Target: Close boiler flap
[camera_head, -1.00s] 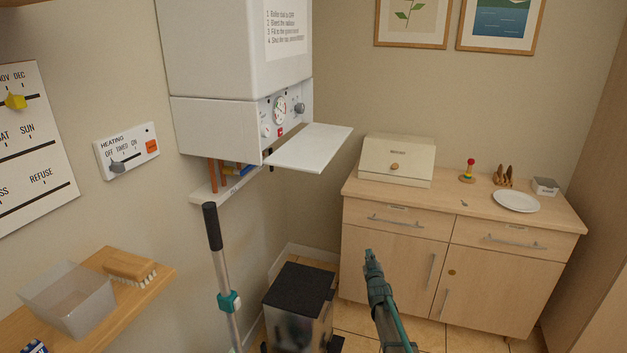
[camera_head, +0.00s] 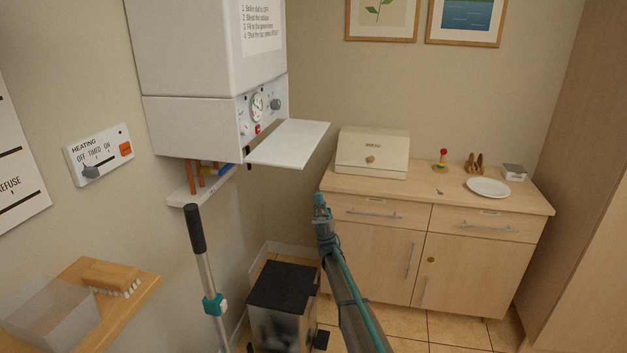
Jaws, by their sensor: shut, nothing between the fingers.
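The white boiler (camera_head: 205,50) hangs on the wall at the upper left. Its flap (camera_head: 289,143) is folded down and sticks out to the right, almost level, showing the control panel (camera_head: 258,108) with its dials and a red button. My gripper (camera_head: 319,200) is to the right of and below the flap, in front of the wooden cabinet. It is shut and empty, pointing up, and apart from the flap. The finger details are small.
A black-topped bin (camera_head: 281,287) stands on the floor below the boiler. A pole with a black grip (camera_head: 203,257) stands in front of it. Pipes (camera_head: 201,178) hang under the boiler. A wooden shelf (camera_head: 126,300) is at the lower left. The cabinet (camera_head: 386,250) carries a bread bin (camera_head: 372,152).

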